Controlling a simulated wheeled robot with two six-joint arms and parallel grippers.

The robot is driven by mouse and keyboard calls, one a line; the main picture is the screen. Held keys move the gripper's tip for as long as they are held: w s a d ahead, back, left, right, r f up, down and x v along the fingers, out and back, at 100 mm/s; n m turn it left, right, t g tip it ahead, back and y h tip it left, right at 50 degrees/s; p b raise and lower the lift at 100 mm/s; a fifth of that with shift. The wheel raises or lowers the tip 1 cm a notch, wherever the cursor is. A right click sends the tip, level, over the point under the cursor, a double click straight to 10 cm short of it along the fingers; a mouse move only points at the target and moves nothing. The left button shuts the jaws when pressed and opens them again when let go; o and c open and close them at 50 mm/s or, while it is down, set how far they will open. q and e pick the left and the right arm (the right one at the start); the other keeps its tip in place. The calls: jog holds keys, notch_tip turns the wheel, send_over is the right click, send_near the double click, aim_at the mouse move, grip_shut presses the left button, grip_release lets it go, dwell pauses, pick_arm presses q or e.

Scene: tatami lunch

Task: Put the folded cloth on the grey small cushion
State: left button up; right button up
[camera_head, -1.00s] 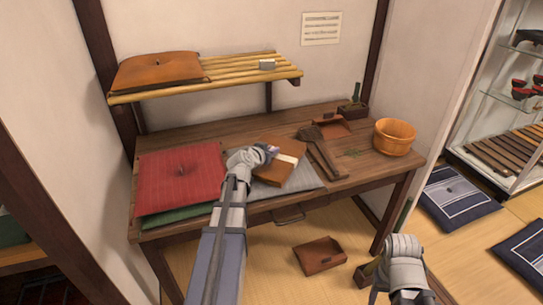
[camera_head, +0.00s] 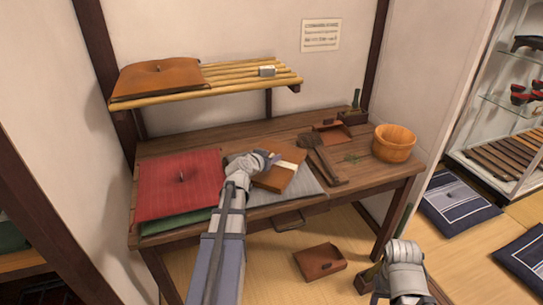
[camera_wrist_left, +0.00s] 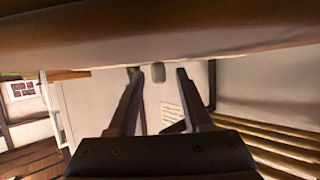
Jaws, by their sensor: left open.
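The grey small cushion (camera_head: 311,187) lies flat at the front middle of the wooden desk. A flat brown folded piece with a pale band (camera_head: 278,178) rests on it; it looks like the folded cloth, though I cannot be sure. My left gripper (camera_head: 273,157) is at this piece's left back edge, its fingers partly hidden. In the left wrist view the fingers (camera_wrist_left: 160,72) are spread with nothing between them, and a large brown surface (camera_wrist_left: 160,25) spans the top, very close. My right wrist shows at lower right in the head view; its fingers are not clear.
A red cushion (camera_head: 180,187) lies on a green one (camera_head: 175,226) at left. A brown cushion (camera_head: 158,75) is on the slatted shelf (camera_head: 235,78) above. A dark brush (camera_head: 322,158), wooden bucket (camera_head: 393,143) and tray (camera_head: 330,133) occupy the right. Another tray (camera_head: 320,262) is on the floor.

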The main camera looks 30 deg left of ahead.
pick_arm(q)
jog(key=p+v, duration=0.3)
jog(key=v, duration=0.7)
jog(key=shift+p, duration=0.3)
jog(key=shift+s+r, duration=0.25)
jog(key=shift+s, duration=0.4)
